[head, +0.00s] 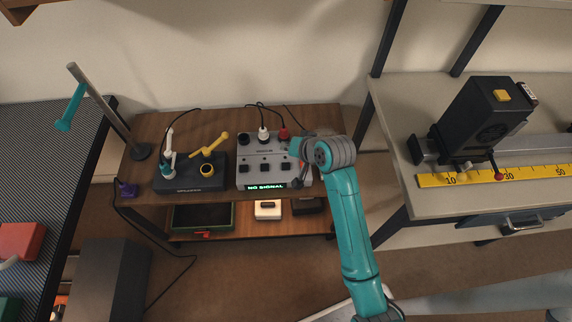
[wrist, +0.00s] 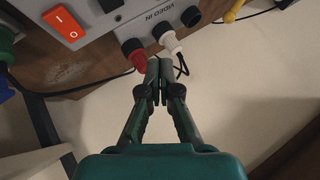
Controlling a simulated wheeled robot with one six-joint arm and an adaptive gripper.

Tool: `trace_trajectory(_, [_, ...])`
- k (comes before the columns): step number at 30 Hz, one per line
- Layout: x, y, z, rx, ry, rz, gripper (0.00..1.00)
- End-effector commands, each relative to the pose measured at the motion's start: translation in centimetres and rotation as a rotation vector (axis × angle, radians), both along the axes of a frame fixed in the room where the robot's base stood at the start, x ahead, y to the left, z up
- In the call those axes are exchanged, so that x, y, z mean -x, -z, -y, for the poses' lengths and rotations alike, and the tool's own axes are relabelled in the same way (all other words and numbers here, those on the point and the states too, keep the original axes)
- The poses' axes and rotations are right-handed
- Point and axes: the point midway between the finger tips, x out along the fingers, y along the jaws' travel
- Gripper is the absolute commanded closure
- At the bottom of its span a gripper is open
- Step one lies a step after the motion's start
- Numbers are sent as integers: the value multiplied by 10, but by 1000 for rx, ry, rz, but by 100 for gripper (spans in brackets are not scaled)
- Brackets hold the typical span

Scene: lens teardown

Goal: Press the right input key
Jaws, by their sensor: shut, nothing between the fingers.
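The grey switch box (head: 243,181) stands on the wooden shelf table. Its lit display reads NO SIGNAL. A row of three black keys sits on its top face; the right input key (head: 286,167) is at the right end. In the wrist view a dark key (wrist: 110,5) shows at the top edge. My gripper (wrist: 158,72) is shut and empty. Its fingertips are by the red plug (wrist: 136,55) at the box's back edge; I cannot tell if they touch. In the head view my wrist covers the box's right side.
A white plug (head: 263,133) and a red plug (head: 284,133) sit in the box's back row, with cables behind. An orange-red rocker switch (wrist: 64,24) is on the box. A dark stand with a yellow lever (head: 211,144) is to its left. A wall is behind.

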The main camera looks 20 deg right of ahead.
Motion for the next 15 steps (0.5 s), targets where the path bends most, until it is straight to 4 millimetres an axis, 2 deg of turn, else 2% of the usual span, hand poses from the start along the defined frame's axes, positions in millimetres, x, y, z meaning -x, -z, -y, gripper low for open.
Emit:
trace_trajectory(9, [1, 41, 0, -1, 0, -3, 100])
trace_trajectory(15, [1, 62, 0, 0, 1, -2, 100])
